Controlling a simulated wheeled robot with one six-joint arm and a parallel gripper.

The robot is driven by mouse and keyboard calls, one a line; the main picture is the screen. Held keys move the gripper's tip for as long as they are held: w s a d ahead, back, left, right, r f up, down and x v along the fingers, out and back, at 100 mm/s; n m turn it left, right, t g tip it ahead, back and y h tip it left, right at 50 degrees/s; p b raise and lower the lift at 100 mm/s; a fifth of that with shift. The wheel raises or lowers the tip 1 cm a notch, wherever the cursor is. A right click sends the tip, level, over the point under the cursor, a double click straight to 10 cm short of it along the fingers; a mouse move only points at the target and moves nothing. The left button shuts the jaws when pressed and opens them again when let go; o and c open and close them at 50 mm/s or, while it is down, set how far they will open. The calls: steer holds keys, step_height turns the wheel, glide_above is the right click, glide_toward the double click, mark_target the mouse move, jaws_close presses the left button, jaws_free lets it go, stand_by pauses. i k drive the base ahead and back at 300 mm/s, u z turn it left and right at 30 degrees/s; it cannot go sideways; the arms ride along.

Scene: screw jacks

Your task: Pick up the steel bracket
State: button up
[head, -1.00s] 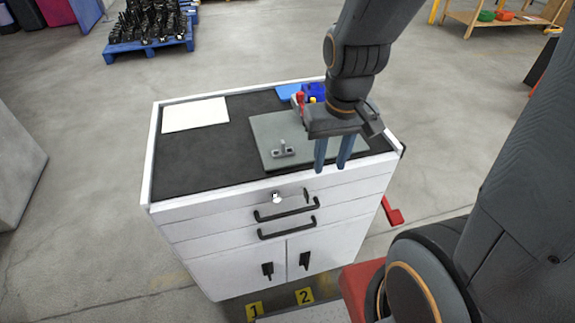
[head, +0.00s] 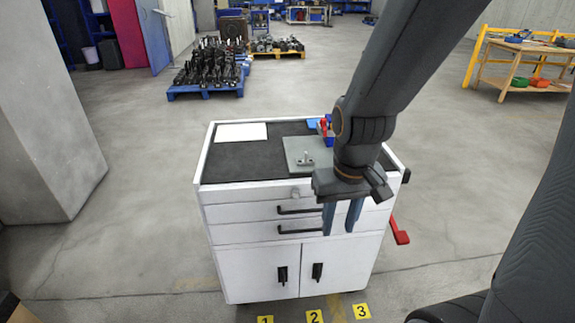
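The steel bracket (head: 305,160) is a small grey piece lying on a grey-green plate (head: 294,145) on top of the white tool cabinet. My gripper (head: 342,219) points down with its two blue fingers apart and nothing between them. In the picture it is below and to the right of the bracket, over the cabinet's drawer fronts, on the near side of the cabinet top. My wrist covers the right part of the plate.
The white cabinet (head: 262,262) has a dark mat (head: 233,162) with a white sheet (head: 241,132) on it. Red and blue items (head: 326,129) stand behind the plate, partly hidden by my arm. A red pedal-like part (head: 399,232) sticks out at right. Floor around is open.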

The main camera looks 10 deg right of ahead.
mark_target(304, 162)
steer(key=u, duration=0.1)
steer(key=i, duration=0.9)
steer(key=z, duration=0.25)
